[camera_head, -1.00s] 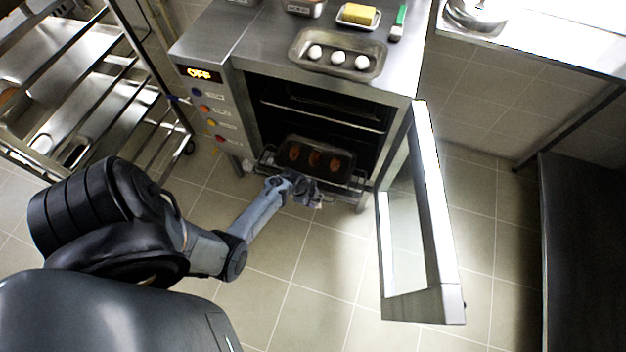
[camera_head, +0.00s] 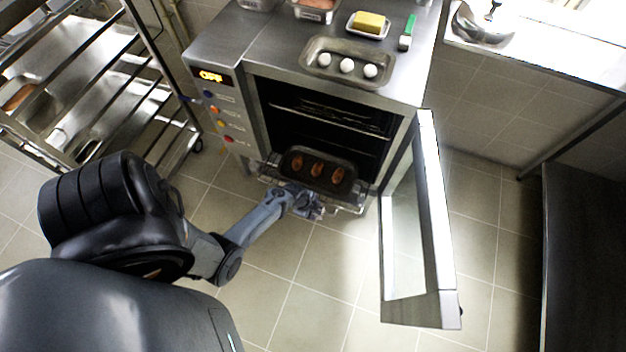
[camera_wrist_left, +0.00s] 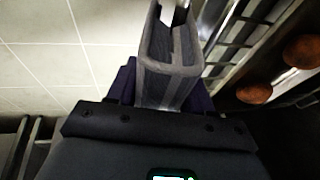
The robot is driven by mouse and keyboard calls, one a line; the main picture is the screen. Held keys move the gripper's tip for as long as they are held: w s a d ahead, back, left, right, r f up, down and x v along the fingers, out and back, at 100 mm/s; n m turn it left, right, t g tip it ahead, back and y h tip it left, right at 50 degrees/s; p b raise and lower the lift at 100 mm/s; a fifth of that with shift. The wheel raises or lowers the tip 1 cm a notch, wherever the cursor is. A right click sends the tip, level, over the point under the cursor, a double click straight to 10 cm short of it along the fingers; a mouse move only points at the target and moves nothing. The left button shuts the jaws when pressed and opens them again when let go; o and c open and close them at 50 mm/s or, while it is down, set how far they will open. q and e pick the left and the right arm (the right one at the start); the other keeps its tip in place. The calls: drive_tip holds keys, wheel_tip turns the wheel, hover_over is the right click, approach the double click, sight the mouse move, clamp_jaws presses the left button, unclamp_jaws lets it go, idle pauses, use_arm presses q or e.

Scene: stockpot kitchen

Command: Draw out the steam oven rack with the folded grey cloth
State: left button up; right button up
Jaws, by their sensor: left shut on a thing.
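The steam oven (camera_head: 335,85) stands open, with its door (camera_head: 418,225) swung out to the right. The lower oven rack (camera_head: 348,209) sticks out of the front opening and carries a dark tray (camera_head: 293,160) with three brown oval items. My left gripper (camera_head: 314,211) is at the rack's front rail and is shut on it. In the left wrist view, the grey fingers (camera_wrist_left: 168,65) point toward the rack, with two brown items at the right. I cannot make out the folded grey cloth apart from the grey fingers. My right gripper is not in view.
A tray with three eggs (camera_head: 347,66), a butter dish (camera_head: 368,25) and a green-handled tool (camera_head: 407,33) are on the oven top. A wheeled shelf rack (camera_head: 130,120) stands at the left and a dark bench (camera_head: 585,260) at the right. The floor before the oven is clear.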

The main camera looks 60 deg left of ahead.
use_arm(q)
drive_tip(key=shift+d, duration=0.1)
drive_tip(key=shift+s+d+p, duration=0.45)
drive_tip(key=shift+s+p, duration=0.05)
drive_tip(key=shift+s, duration=0.1)
drive_tip(key=shift+s+d+p, duration=0.95)
drive_tip(key=shift+s+d, duration=0.6)
drive_tip(key=shift+s, duration=0.15)
drive_tip(key=shift+w+a, duration=0.15)
drive_tip(key=shift+r+p, duration=0.35)
drive_tip(key=shift+p, duration=0.25)
drive_tip(key=shift+r, duration=0.2)
drive_tip(key=shift+r+p, duration=0.15)
drive_tip(key=shift+p, duration=0.3)
